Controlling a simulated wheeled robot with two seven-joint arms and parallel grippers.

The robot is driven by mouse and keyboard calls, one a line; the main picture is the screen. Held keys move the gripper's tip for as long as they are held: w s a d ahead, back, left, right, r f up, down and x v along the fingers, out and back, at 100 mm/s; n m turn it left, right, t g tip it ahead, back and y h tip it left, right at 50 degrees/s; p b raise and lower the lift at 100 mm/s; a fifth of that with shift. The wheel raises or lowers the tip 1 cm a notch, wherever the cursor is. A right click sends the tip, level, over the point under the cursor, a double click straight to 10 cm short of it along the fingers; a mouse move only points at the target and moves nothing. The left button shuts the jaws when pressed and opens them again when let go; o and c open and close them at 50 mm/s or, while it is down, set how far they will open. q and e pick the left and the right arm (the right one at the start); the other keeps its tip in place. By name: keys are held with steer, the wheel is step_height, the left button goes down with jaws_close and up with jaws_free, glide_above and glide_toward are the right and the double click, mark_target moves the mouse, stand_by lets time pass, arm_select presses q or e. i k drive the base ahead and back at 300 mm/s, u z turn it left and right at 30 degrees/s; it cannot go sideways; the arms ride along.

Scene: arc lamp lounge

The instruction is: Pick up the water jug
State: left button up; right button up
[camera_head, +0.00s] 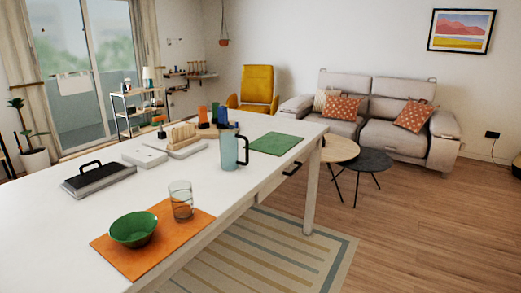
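The water jug (229,151) is a tall pale blue cylinder with a dark handle on its right side. It stands upright on the white table (84,222), left of a green placemat (276,143). Nothing in front hides it. Neither of my grippers shows in the head view.
An orange placemat (159,252) at the near edge holds a green bowl (134,229) and a clear glass (181,200). A black-handled case (98,180), white boxes (145,156) and a wooden rack (182,135) stand left of the jug. The table's right edge is close to the jug.

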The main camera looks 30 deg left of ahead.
mark_target(229, 136)
steer(key=z, duration=0.55)
steer(key=i, duration=1.2)
steer(key=u, duration=0.6)
steer(key=i, duration=0.95)
steer(key=u, duration=1)
